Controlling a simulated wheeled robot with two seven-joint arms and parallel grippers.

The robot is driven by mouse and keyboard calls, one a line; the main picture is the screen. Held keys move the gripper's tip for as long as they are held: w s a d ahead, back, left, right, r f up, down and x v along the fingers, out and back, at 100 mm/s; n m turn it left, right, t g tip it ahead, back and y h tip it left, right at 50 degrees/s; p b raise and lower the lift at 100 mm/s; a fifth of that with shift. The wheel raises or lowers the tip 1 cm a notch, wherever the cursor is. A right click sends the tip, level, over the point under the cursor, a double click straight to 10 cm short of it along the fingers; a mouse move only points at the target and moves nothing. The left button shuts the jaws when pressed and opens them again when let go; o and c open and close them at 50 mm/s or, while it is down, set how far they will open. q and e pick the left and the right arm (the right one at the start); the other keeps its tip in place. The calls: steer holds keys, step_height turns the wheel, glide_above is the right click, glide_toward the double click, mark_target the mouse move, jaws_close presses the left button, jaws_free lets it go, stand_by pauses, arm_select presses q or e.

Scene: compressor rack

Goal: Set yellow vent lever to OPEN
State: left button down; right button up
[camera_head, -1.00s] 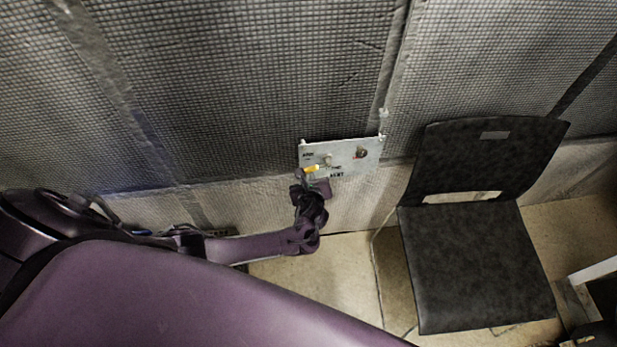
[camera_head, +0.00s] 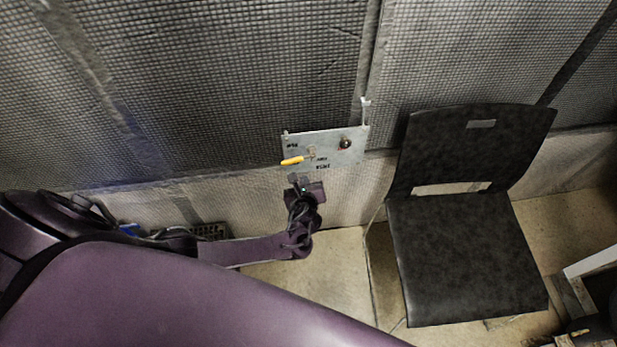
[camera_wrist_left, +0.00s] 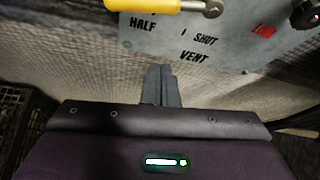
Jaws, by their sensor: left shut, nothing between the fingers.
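The yellow vent lever (camera_head: 292,161) sits on the grey panel (camera_head: 330,153) on the quilted wall, its handle pointing left and slightly down from its pivot. In the left wrist view the lever (camera_wrist_left: 143,5) lies across the top edge, above the printed word HALF; labels SHUT and VENT show to its right and below. My left gripper (camera_head: 296,178) is just below the panel, apart from the lever; in the wrist view its fingers (camera_wrist_left: 161,75) are together and empty, short of the lever. My right gripper is not identifiable.
A dark knob (camera_head: 345,143) with a red label sits at the panel's right. A black chair (camera_head: 465,250) stands right of the panel. A dark crate (camera_head: 210,231) is low by the wall. Open floor (camera_head: 310,285) lies below the panel.

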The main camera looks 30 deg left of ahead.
arm_select(q)
steer(key=a+p+v, duration=0.1)
steer(key=v, duration=0.6)
steer(key=shift+s, duration=0.3)
arm_select(e)
steer(key=shift+w+a+r, duration=0.1)
steer(key=shift+a+r, duration=0.25)
steer(key=shift+r, duration=0.2)
steer(key=shift+w+a+r, duration=0.1)
steer(key=shift+a+r, duration=0.2)
steer(key=shift+r, duration=0.2)
arm_select(q)
steer(key=shift+d+r, duration=0.1)
steer(key=shift+d, duration=0.05)
arm_select(e)
steer(key=shift+s, duration=0.1)
